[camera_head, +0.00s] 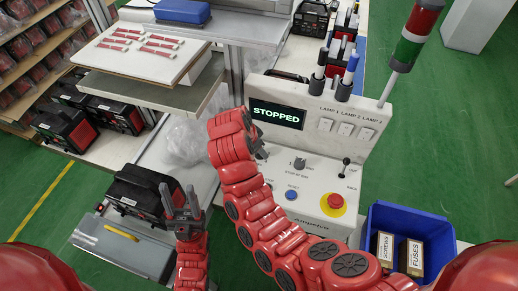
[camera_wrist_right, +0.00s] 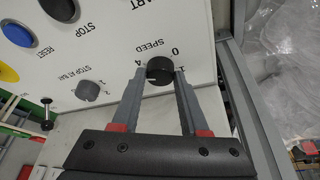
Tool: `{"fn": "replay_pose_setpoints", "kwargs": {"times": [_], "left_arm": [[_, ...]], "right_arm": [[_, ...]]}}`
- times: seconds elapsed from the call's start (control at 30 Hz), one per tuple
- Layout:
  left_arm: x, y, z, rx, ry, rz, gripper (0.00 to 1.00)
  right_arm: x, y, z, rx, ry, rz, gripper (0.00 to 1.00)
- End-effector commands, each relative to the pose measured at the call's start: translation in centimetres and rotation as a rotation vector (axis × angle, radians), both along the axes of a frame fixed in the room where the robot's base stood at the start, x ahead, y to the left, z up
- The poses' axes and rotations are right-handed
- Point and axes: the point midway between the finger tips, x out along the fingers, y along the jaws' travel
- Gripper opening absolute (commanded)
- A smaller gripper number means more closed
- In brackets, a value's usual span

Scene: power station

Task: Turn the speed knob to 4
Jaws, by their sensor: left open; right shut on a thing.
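The speed knob (camera_wrist_right: 160,72) is a round black knob on the white control panel (camera_wrist_right: 115,60), under the word SPEED, with figures around it including 0, 1 and 4. My right gripper (camera_wrist_right: 162,76) is shut on it, one finger on each side. Which figure the knob points to I cannot tell. In the head view my right gripper (camera_head: 258,150) is at the panel's left side below the display and hides the knob. The display (camera_head: 276,114) reads STOPPED. My left gripper (camera_head: 178,190) is open and empty, left of the panel.
A blue bin (camera_head: 400,217) with two boxes stands at right. A signal tower (camera_head: 412,40) rises behind.

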Motion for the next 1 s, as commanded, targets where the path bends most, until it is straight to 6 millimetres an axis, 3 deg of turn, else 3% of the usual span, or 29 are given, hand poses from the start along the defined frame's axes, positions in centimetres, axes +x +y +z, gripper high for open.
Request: {"fn": "replay_pose_setpoints", "kwargs": {"times": [0.4, 0.93, 0.97, 1.0], "left_arm": [[0.00, 0.00, 0.53, 0.000, 0.000, 0.000, 0.50], [0.00, 0.00, 0.55, 0.000, 0.000, 0.000, 0.50], [0.00, 0.00, 0.56, 0.000, 0.000, 0.000, 0.50], [0.00, 0.00, 0.55, 0.000, 0.000, 0.000, 0.50]], "right_arm": [[0.06, 0.08, -0.03, 0.002, 0.001, -0.171, 0.00], [0.04, 0.09, -0.11, 0.002, 0.003, -0.191, 0.00], [0.03, 0.08, -0.11, 0.002, 0.003, -0.191, 0.49], [0.03, 0.09, -0.13, 0.001, 0.003, -0.190, 0.56]]}}
